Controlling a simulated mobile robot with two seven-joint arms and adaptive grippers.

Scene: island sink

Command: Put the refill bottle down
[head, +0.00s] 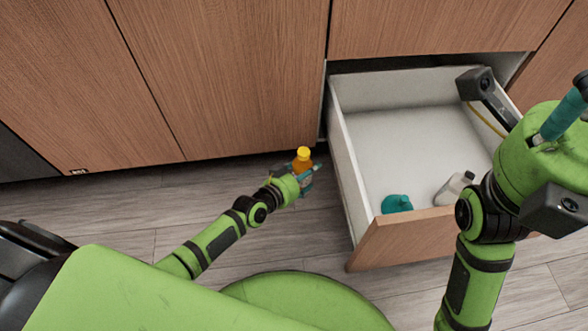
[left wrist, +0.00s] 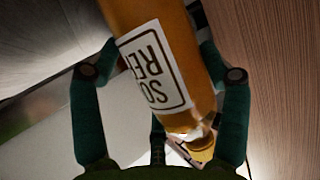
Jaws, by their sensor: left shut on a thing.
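The refill bottle (head: 302,164) is amber with a yellow cap and stands roughly upright in the head view, left of the open drawer. My left gripper (head: 309,176) is shut around it, above the floor in front of the cabinet doors. In the left wrist view the amber bottle (left wrist: 190,45) lies between the two teal fingers of the left gripper (left wrist: 160,90). Its white label, partly visible, faces the camera. My right gripper (head: 563,115) shows only in part at the right edge, so its jaws cannot be judged.
An open white drawer (head: 410,130) with a wooden front extends from the cabinet. A teal item (head: 397,204) and a pale bottle (head: 452,188) lie near its front. Closed wooden doors (head: 230,70) stand behind the left gripper. Grey plank floor (head: 130,210) is clear to the left.

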